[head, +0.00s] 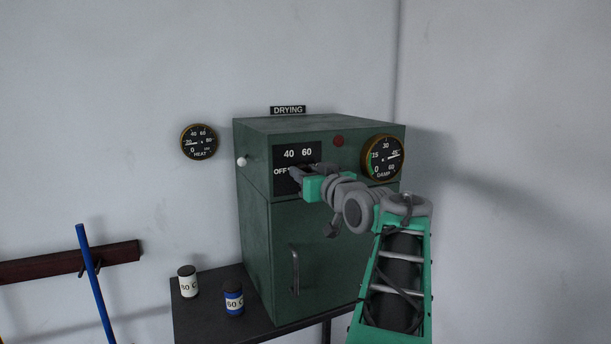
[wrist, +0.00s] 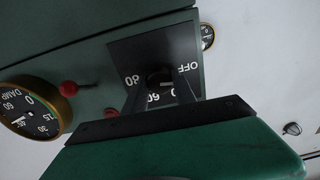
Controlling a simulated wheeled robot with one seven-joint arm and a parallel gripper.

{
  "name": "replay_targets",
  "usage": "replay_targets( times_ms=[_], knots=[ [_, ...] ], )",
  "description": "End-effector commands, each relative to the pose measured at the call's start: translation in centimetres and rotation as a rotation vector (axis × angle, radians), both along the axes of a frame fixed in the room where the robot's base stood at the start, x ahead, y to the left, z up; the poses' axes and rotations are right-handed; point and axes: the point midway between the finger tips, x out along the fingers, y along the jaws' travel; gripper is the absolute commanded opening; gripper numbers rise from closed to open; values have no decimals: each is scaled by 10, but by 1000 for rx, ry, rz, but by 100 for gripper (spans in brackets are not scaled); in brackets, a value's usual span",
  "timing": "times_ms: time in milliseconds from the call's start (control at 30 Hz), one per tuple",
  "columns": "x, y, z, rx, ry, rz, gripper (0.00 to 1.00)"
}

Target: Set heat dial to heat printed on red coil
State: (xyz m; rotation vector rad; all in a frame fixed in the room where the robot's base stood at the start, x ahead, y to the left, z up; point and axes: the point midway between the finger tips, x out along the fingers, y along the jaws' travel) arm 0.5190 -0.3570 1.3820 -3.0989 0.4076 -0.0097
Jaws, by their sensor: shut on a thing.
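The heat dial's black plate (head: 312,150) is on the upper front of the green drying cabinet (head: 262,222), with OFF, 40 and 60 readable. The plate also shows in the wrist view (wrist: 127,52), upside down, with an 80 mark too. My gripper (head: 297,176) is at the plate and shut on the dial knob, its fingers also showing in the wrist view (wrist: 163,80). The fingers mostly hide the knob, so I cannot tell which mark it points to. No red coil is in view. A white coil (head: 188,285) and a blue coil (head: 234,303) carry printed heats; the blue one seems to read 60 C.
A round HEAT gauge (head: 199,142) hangs on the wall to the left. A DAMP gauge (head: 383,157) and a red lamp or knob (head: 338,141) are on the cabinet. A door handle (head: 294,270) sticks out below. The coils stand on a dark table (head: 205,322).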

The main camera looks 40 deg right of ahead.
Motion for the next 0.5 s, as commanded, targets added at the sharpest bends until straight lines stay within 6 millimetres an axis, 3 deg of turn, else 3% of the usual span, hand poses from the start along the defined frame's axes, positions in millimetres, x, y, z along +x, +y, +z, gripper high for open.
replay_targets(
  times_ms=[500],
  knots=[
    [0,-1,0,450,-133,0,0]
  ],
)
